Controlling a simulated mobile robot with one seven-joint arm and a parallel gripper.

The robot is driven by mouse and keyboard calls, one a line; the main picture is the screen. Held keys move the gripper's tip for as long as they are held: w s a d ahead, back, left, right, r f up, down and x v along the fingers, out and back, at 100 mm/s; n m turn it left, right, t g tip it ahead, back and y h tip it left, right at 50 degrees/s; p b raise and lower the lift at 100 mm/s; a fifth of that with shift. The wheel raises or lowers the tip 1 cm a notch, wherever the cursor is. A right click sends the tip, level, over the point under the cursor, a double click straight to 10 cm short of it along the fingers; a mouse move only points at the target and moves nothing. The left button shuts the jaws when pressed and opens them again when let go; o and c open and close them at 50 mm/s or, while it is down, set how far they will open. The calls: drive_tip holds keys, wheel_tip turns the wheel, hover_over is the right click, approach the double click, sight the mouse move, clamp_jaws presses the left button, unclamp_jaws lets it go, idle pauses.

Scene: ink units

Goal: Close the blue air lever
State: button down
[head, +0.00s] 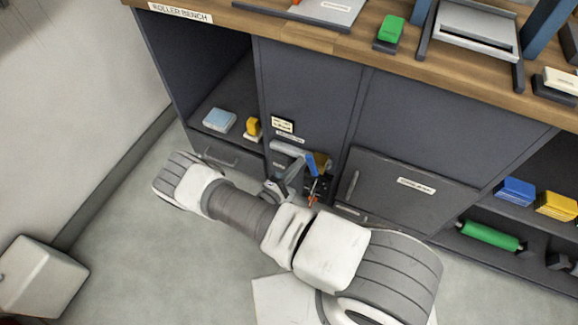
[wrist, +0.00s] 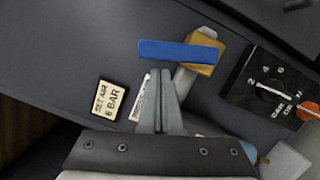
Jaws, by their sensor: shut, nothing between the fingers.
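The blue air lever (wrist: 180,53) is a flat blue bar on a brass valve block (wrist: 207,48) in the wrist view. It lies roughly crosswise in that picture, with a grey pipe below the block. In the head view the blue lever (head: 311,164) shows on the front of the bench cabinet, partly hidden by my gripper. My gripper (wrist: 162,72) has its two grey fingers together and empty. Their tips appear just below the middle of the lever; I cannot tell whether they touch it. In the head view my gripper (head: 292,176) is beside the valve.
A "SET AIR 6 BAR" label (wrist: 109,99) is on the left. The wooden bench top (head: 230,18) overhangs above. An open shelf (head: 198,118) holds blue and yellow blocks.

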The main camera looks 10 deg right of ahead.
drive_tip(key=shift+s+d, duration=0.15)
drive_tip(key=shift+r, duration=0.1)
drive_tip(key=shift+s+d+r+m+p, duration=0.35)
drive_tip(key=shift+d+r+m+p, duration=0.35)
drive_tip(key=shift+p, duration=0.55)
drive_tip(key=shift+a+f, duration=0.15)
drive_tip(key=shift+f, duration=0.05)
drive_tip(key=shift+a, duration=0.1)
